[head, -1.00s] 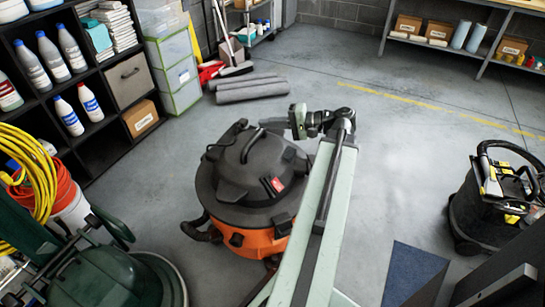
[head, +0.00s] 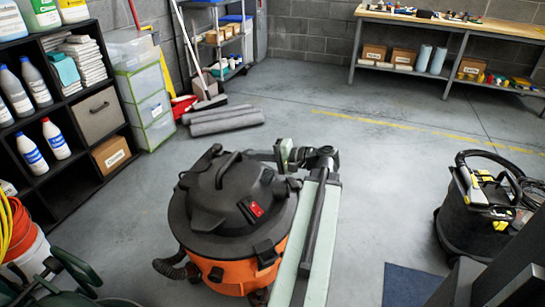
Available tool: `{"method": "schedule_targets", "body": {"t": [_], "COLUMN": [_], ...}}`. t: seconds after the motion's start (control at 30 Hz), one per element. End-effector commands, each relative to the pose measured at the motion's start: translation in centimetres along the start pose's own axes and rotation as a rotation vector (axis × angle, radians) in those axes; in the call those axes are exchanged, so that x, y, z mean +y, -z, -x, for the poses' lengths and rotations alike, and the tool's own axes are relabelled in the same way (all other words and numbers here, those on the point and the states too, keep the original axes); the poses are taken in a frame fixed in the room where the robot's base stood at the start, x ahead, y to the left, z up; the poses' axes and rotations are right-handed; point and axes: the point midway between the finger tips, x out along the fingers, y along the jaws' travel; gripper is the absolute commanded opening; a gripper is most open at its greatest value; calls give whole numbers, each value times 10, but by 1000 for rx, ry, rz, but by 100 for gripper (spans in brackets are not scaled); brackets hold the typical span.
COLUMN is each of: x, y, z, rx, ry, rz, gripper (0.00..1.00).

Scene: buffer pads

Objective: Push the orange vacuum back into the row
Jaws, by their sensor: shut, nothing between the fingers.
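The orange vacuum (head: 230,272) has a black lid with a handle and a red switch, and stands upright on the grey floor in the lower middle of the head view. My arm reaches forward along its right side. My gripper (head: 284,154) is at the arm's far end, turned left, just behind the vacuum's lid as seen here. It looks shut and empty. I cannot tell whether it touches the vacuum. The vacuum's lower right side is hidden by my arm.
A black vacuum (head: 462,226) stands at the right, by a blue mat (head: 408,287). Green machine parts (head: 75,285) and a bucket (head: 25,250) are at lower left. Rolled grey mats (head: 222,120) lie behind. Shelves (head: 85,165) line the left.

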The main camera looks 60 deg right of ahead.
Motion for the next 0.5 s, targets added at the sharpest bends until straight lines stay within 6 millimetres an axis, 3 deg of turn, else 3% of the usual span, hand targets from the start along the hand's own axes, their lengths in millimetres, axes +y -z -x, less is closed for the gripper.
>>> {"method": "schedule_targets", "body": {"t": [0.2, 0.5], "x": [1, 0], "y": [0, 0], "z": [-32, -39], "rx": [-2, 0], "ry": [0, 0], "rz": [0, 0], "gripper": [0, 0]}}
